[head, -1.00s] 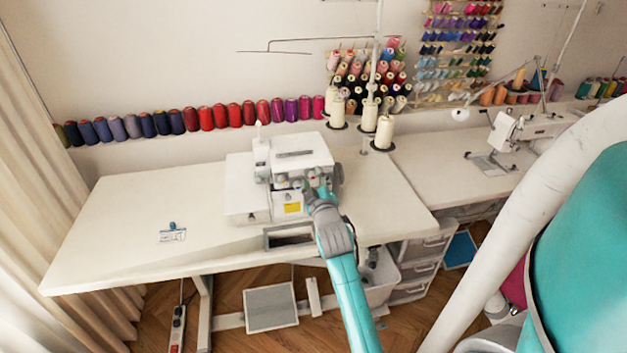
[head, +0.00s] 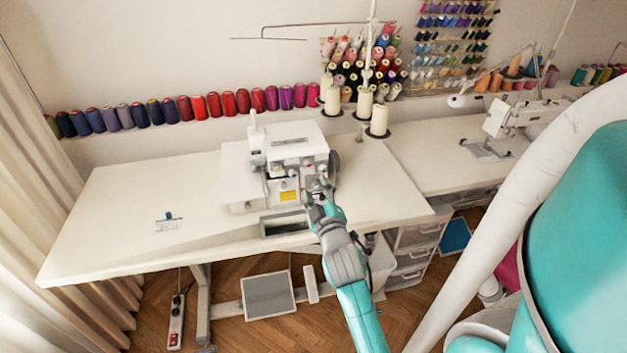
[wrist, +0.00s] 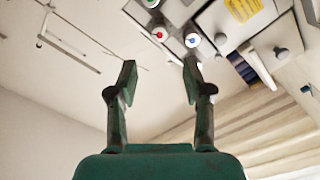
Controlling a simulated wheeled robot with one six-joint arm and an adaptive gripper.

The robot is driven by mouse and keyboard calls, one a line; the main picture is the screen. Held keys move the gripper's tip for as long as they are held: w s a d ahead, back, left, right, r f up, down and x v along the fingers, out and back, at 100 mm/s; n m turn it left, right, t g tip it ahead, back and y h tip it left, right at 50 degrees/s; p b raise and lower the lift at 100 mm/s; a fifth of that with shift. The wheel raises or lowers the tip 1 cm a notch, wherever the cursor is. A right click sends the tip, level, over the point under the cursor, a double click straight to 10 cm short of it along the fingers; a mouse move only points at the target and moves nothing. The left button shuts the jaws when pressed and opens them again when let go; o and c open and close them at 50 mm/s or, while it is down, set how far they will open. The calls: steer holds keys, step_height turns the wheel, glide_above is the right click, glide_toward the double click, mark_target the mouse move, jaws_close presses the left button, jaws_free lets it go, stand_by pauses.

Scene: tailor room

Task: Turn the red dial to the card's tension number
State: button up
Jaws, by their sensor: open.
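The white sewing machine (head: 290,150) stands on the table, with a yellow label on its front. In the wrist view its face shows at the top, with a red dial (wrist: 159,34) between a green dial (wrist: 151,3) and a blue dial (wrist: 192,40). My gripper (wrist: 159,64) is open and empty, its fingers pointing toward the dials. The red dial lies beyond the fingertips, apart from them. In the head view my gripper (head: 319,188) is in front of the machine's right side. The card (head: 168,225) stands at the table's left with a blue clip; its number is too small to read.
The white table (head: 110,220) is clear around the card and left of the machine. Cream thread cones (head: 379,121) stand behind the machine's right side. A row of coloured spools (head: 215,105) lines the wall. A second sewing machine (head: 510,117) stands at the right.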

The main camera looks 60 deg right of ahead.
steer(key=shift+v, duration=1.05)
steer(key=shift+w, duration=0.1)
steer(key=s+a+f+n+t+y, duration=0.1)
steer(key=s+a+f+t+y, duration=0.3)
steer(key=a, duration=0.7)
steer(key=s+a+f+g+y, duration=0.1)
steer(key=a+f+y, duration=0.3)
steer(key=a, duration=0.7)
steer(key=s+a+y, duration=0.5)
steer(key=s+a, duration=0.8)
steer(key=s, duration=0.4)
steer(key=shift+s+f+y, duration=0.35)
steer(key=shift+f+y, duration=0.05)
steer(key=shift+f, duration=0.1)
steer(key=shift+a, duration=0.1)
steer(key=shift+c, duration=0.2)
